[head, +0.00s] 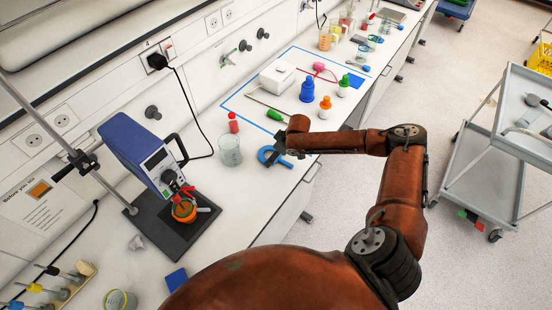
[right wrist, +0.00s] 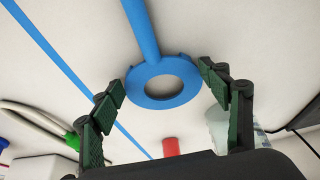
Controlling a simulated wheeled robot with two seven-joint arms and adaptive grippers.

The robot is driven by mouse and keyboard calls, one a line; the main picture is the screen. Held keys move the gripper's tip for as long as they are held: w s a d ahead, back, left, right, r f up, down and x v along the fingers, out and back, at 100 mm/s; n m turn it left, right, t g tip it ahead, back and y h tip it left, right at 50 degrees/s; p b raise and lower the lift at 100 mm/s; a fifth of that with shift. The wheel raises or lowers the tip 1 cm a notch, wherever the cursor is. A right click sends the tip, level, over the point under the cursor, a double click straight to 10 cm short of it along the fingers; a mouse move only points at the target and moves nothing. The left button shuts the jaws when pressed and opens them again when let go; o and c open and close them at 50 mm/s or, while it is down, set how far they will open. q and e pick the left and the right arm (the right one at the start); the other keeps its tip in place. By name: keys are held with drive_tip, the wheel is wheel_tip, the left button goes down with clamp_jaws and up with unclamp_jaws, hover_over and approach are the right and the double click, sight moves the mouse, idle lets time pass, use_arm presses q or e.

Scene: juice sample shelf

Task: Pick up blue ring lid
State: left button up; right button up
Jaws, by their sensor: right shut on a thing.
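The blue ring lid (head: 263,153) is at the front edge of the white bench in the head view, partly covered by my right gripper (head: 277,150). In the right wrist view the blue ring (right wrist: 163,68) has an open middle and a straight blue bar running up from it. The fingers of my right gripper (right wrist: 161,83) press on its left and right sides, so the gripper is shut on it. I cannot tell whether the lid touches the bench. My left gripper is in neither view.
A clear beaker (head: 230,154) and a red-capped bottle (head: 233,125) stand just left of my right gripper. A green-capped item (head: 275,115), a blue bottle (head: 307,92) and an orange-capped bottle (head: 325,106) stand behind it. A blue power unit (head: 137,148) is farther left.

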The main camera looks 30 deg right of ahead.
drive_tip(key=shift+c, duration=1.3)
